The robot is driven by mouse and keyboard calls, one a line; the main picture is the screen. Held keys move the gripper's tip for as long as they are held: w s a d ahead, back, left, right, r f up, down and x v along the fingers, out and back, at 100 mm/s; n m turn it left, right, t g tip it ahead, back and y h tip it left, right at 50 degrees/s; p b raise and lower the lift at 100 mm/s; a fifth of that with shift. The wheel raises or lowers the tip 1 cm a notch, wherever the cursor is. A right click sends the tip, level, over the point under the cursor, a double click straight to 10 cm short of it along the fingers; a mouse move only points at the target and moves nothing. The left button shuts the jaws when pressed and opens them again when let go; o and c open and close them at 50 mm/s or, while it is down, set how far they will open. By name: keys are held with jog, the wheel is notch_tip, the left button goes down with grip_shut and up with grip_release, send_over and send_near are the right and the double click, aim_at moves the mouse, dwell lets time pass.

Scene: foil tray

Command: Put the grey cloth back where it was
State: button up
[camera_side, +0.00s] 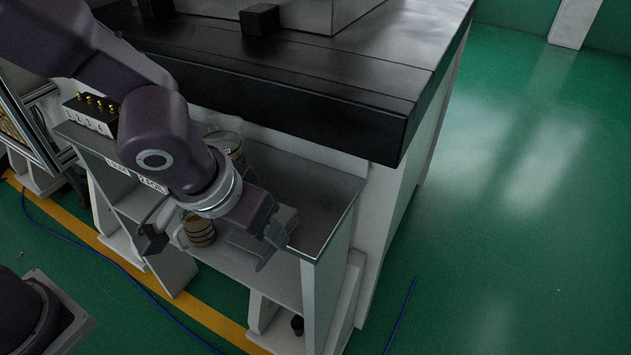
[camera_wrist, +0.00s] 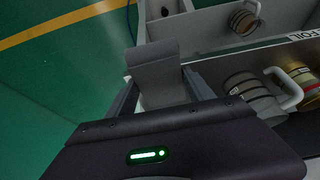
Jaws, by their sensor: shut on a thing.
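The grey cloth (camera_wrist: 154,72) is a flat grey piece with a bend across it, between the two fingers of my gripper (camera_wrist: 163,92) in the wrist view. It sticks out past the fingertips. In the side view my gripper (camera_side: 268,236) is at the front right of the metal shelf unit, with a grey flap (camera_side: 246,249) at its fingers that looks like the cloth. My gripper is shut on the cloth. The wrist hides part of the shelf top, and I cannot tell whether the cloth touches the shelf.
A banded mug (camera_side: 199,231) stands close left of my gripper; a jar (camera_side: 224,146) stands behind. The wrist view shows mugs (camera_wrist: 250,92) on the right and a FOIL label (camera_wrist: 304,34). A thick dark bench edge (camera_side: 300,105) overhangs behind. Green floor (camera_side: 500,220) is open at right.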

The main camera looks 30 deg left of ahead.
send_near(318, 183)
jog(key=shift+w+f, duration=0.8)
jog(key=shift+f, duration=0.05)
jog(key=shift+s+x, duration=0.15)
jog(key=shift+x, duration=0.8)
jog(key=shift+s+x, duration=0.2)
jog(key=shift+x, duration=0.75)
jog(key=o, duration=1.6)
jog(key=shift+f, duration=0.15)
jog(key=v, duration=1.2)
jog(key=shift+a+r, duration=0.15)
jog(key=shift+r, duration=0.1)
